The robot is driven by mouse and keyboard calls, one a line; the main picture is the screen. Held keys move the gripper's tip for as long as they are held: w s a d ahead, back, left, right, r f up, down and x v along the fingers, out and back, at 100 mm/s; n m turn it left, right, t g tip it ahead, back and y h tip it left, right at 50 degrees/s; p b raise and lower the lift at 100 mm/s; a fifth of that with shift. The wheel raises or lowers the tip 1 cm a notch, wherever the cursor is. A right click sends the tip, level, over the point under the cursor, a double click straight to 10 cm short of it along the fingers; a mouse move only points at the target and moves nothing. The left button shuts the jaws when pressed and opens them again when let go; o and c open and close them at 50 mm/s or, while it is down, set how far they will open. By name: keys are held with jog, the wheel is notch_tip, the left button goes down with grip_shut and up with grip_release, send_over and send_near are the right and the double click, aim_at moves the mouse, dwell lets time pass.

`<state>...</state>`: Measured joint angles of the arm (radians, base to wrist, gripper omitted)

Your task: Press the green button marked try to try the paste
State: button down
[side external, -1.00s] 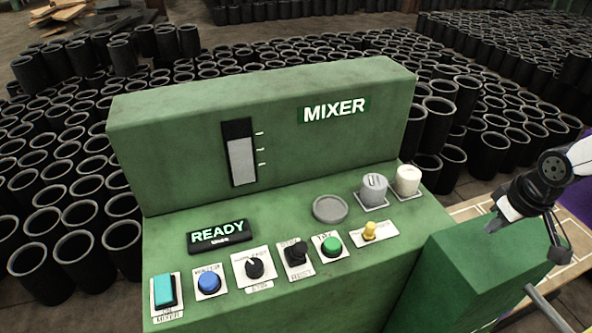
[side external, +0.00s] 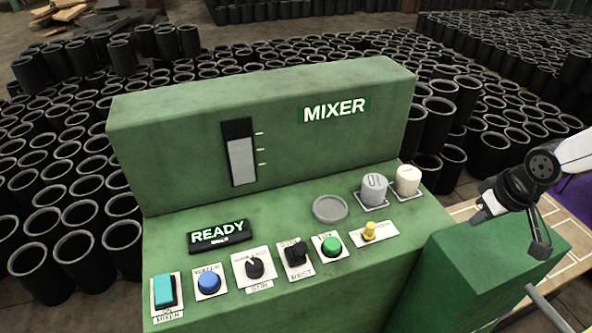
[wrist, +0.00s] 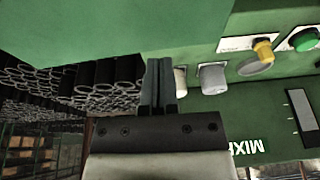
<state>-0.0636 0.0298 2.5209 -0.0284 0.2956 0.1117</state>
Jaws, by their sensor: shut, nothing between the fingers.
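The green button (side external: 331,245) sits on a white label plate on the sloped panel of the green mixer (side external: 270,120). It also shows at the upper right of the wrist view (wrist: 304,39). The ready display (side external: 219,235) is lit with the word READY. My gripper (side external: 480,217) is to the right of the panel, above the lower green block, and well apart from the button. In the wrist view my gripper (wrist: 159,62) has its fingers shut together with nothing between them.
Left of the green button are a black switch (side external: 296,254), a black knob (side external: 255,268), a blue button (side external: 209,282) and a teal switch (side external: 164,290). A yellow toggle (side external: 370,231) is to its right. Grey and white canisters (side external: 374,188) stand behind. Black sleeves (side external: 75,260) crowd the floor.

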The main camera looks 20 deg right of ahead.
jog(key=w+a+r+t+y, duration=0.2)
jog(key=w+a+t, duration=0.1)
jog(key=w+a, duration=0.55)
notch_tip(320, 180, up, 2)
jog(key=r+m+t+y, duration=0.1)
jog(key=m+y, duration=0.1)
jog(key=y, duration=0.1)
send_over(336, 245)
jog(key=shift+a+f, duration=0.1)
jog(key=shift+f, duration=0.15)
jog(key=shift+f, duration=0.15)
jog(key=shift+f, duration=4.25)
jog(key=shift+f, duration=0.85)
jog(key=shift+r, duration=0.8)
jog(key=shift+r, duration=0.1)
